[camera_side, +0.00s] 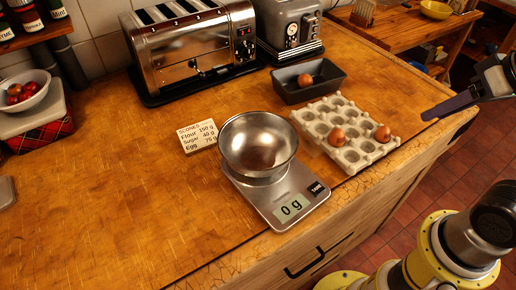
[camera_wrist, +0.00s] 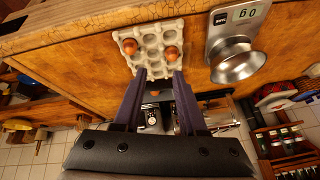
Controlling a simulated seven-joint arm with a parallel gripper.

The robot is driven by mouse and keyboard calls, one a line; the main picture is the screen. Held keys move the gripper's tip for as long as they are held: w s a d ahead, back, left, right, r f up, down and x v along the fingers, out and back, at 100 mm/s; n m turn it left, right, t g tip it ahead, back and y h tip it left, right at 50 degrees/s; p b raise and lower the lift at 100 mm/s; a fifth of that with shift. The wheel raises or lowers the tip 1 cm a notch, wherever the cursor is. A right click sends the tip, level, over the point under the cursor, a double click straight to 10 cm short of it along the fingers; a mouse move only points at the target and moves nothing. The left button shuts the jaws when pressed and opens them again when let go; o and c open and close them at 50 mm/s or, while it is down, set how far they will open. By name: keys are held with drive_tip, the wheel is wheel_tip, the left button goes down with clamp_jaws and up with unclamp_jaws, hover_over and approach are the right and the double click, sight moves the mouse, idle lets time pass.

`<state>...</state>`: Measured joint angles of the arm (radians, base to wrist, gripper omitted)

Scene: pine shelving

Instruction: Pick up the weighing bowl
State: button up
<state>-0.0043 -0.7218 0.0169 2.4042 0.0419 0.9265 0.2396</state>
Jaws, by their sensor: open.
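The weighing bowl (camera_side: 258,143) is a shiny metal bowl, upright and apparently empty. It sits on a flat silver kitchen scale (camera_side: 302,210) whose display reads 0 g. In the wrist view the bowl (camera_wrist: 238,66) and the scale (camera_wrist: 229,20) are at upper right. My gripper (camera_side: 426,117) is at the right of the side view, above the counter's right edge and well apart from the bowl. The wrist view shows its two dark purple fingers (camera_wrist: 159,76) spread with nothing between them, pointing towards the egg tray side.
A pale egg tray (camera_side: 364,162) with two brown eggs lies right of the scale. Behind it stands a dark tin (camera_side: 291,95) holding an egg. A recipe card (camera_side: 197,135) is left of the bowl. The left counter is mostly clear.

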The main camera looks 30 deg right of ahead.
drive_tip(key=w+a+r+m+g+y, duration=0.1)
drive_tip(key=w+a+r+m, duration=0.25)
drive_tip(key=w, duration=0.45)
drive_tip(key=g+y, duration=0.1)
drive_tip(key=g, duration=0.2)
hover_over(296, 137)
drive_tip(key=s+d, duration=0.2)
drive_tip(key=d, duration=0.1)
wheel_tip(296, 137, down, 5)
drive_tip(key=x, duration=0.8)
drive_tip(key=shift+s+a+f, duration=0.15)
drive_tip(key=shift+a+f, duration=0.2)
drive_tip(key=shift+a, duration=0.1)
drive_tip(key=shift+w+x, duration=0.2)
drive_tip(key=shift+x, duration=2.95)
drive_tip(key=shift+d+r, duration=0.1)
drive_tip(key=shift+d, duration=0.05)
clamp_jaws()
drive_tip(key=shift+s+g, duration=0.15)
drive_tip(key=shift+g, duration=0.15)
